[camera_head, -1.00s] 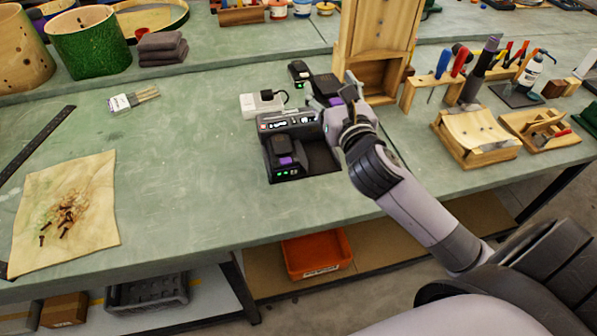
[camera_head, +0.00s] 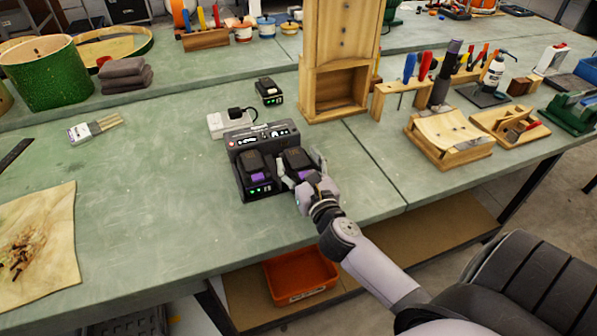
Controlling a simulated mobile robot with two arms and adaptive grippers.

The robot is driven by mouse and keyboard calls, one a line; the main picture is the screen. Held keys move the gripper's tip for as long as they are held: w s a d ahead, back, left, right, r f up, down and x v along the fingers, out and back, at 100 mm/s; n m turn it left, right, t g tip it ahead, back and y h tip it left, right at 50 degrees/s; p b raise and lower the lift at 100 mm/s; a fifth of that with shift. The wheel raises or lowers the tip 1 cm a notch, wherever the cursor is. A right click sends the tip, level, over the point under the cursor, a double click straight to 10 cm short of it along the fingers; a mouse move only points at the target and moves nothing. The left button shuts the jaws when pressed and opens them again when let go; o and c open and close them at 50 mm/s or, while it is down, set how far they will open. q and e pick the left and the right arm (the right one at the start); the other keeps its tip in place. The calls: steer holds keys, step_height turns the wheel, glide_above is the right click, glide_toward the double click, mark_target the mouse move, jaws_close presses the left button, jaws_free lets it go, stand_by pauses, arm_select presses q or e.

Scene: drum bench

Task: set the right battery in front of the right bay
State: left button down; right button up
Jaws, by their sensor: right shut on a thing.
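The black charger (camera_head: 262,133) stands on the green bench, its upright panel at the back and its bays toward me. A black battery with a purple latch (camera_head: 254,168) sits in the left bay, with green lights below it. My right gripper (camera_head: 304,174) is shut on the right battery (camera_head: 297,158), also black with a purple latch. It holds this battery at the right bay, beside the left battery. The battery and gripper hide most of that bay, and I cannot tell whether the battery touches it. My left gripper is not in view.
Another black battery (camera_head: 268,91) with green lights stands behind the charger. A white plug block (camera_head: 231,122) with a cable sits behind its left side. A wooden cabinet (camera_head: 334,88) stands at the back right.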

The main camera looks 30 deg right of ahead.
steer(key=shift+f, duration=0.95)
steer(key=shift+f+b, duration=0.15)
steer(key=shift+b, duration=0.15)
steer(key=o, duration=1.3)
